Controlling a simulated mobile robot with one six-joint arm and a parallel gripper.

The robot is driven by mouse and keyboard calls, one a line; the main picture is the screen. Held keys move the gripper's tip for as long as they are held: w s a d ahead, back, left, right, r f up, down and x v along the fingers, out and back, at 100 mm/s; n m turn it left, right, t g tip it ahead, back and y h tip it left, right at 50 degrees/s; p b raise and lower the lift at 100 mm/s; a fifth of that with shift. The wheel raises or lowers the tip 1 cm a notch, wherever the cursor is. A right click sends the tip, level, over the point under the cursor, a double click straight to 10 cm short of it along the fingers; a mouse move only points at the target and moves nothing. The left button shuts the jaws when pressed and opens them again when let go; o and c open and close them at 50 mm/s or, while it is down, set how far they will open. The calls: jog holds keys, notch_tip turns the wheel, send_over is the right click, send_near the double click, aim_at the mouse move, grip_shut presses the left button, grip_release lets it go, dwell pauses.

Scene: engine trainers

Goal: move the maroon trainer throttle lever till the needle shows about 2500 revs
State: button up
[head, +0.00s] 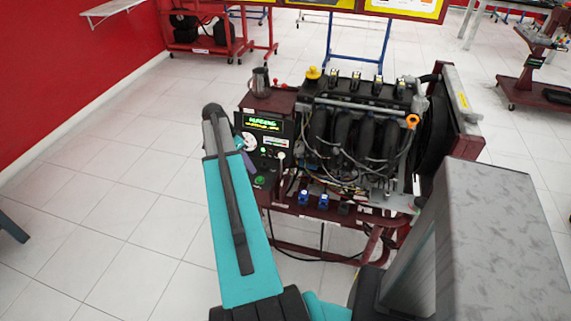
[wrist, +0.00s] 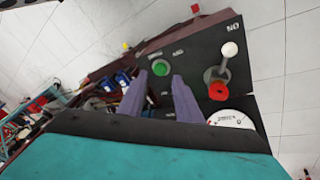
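The maroon trainer (head: 268,101) carries an engine and a dark control panel (wrist: 205,50). On the panel the throttle lever shows a white ball knob (wrist: 230,49) on a grey stem; the knob also shows in the head view (head: 281,155). A white round dial (wrist: 231,118) is partly cut off by my wrist, and its needle cannot be read. My gripper (wrist: 159,78) has its two purple fingers apart with nothing between them. It is left of the lever in the wrist view, with a green button (wrist: 161,67) beyond the fingertips. In the head view my arm mostly hides the gripper (head: 246,160).
A red knob (wrist: 218,91) sits close beside the lever. A lit green display (head: 265,123) is on the panel. The engine (head: 355,130) has hoses and cables to the right. A metal jug (head: 261,82) stands on top. Tiled floor is open to the left.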

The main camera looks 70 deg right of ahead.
aim_at(281, 166)
jog(key=s+d+r+m, duration=0.3)
jog(key=s+d+r, duration=0.4)
jog(key=shift+d+r+m, duration=0.15)
jog(key=shift+r+m, duration=0.25)
jog(key=shift+f+p, duration=0.15)
jog(key=shift+p, duration=0.15)
jog(key=shift+s+p+x, duration=0.2)
jog(key=shift+p+x, duration=1.25)
jog(key=shift+x, duration=5.35)
grip_shut()
